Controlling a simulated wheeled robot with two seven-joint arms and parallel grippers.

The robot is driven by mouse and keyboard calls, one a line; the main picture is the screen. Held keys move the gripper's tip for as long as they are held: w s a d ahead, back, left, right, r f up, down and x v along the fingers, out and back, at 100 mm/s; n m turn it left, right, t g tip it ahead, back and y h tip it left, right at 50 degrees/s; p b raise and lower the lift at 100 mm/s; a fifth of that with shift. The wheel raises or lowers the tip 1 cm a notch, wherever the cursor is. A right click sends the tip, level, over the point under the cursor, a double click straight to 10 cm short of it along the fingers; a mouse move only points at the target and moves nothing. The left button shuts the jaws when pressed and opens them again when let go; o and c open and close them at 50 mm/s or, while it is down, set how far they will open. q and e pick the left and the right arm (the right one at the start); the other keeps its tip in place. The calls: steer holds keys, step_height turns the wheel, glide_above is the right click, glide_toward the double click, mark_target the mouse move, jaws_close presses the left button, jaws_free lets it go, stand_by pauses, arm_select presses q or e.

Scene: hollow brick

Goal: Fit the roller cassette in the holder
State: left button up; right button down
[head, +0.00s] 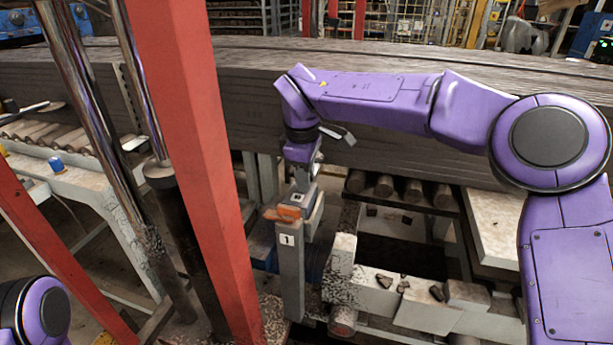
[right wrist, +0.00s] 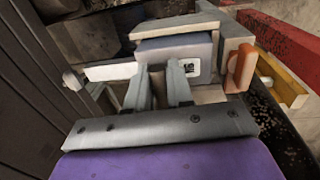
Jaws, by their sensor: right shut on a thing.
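My right gripper (head: 304,178) points down at the top of a grey post marked "1" (head: 289,275). In the right wrist view its two fingers (right wrist: 165,88) are shut on a grey-blue block with a white label (right wrist: 178,46), which seems to be the roller cassette. A pale bar with a round end (right wrist: 105,72) reaches left from the block. A beige frame (right wrist: 232,57), apparently the holder, runs along the block's far and right sides, with an orange piece (right wrist: 240,72) on its right. The orange piece also shows at the post top (head: 289,212). I cannot tell how deep the block sits.
A red upright (head: 190,130) stands close left of the post, with shiny cylinders (head: 80,110) beyond it. A long grey slatted beam (head: 400,65) runs behind my arm. Rollers (head: 410,190) and a pale ledge with rubble (head: 400,300) lie right of the post.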

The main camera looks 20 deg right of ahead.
steer(key=shift+f, duration=0.25)
stand_by(0.3)
steer(key=c, duration=0.9)
jaws_free()
steer(key=shift+b, duration=0.3)
steer(key=shift+r, duration=0.45)
steer(key=r, duration=0.6)
steer(key=s+r+b, duration=0.1)
steer(key=r, duration=0.2)
steer(key=shift+s+a+r, duration=0.1)
steer(key=shift+a+r, duration=0.2)
steer(key=shift+a, duration=0.05)
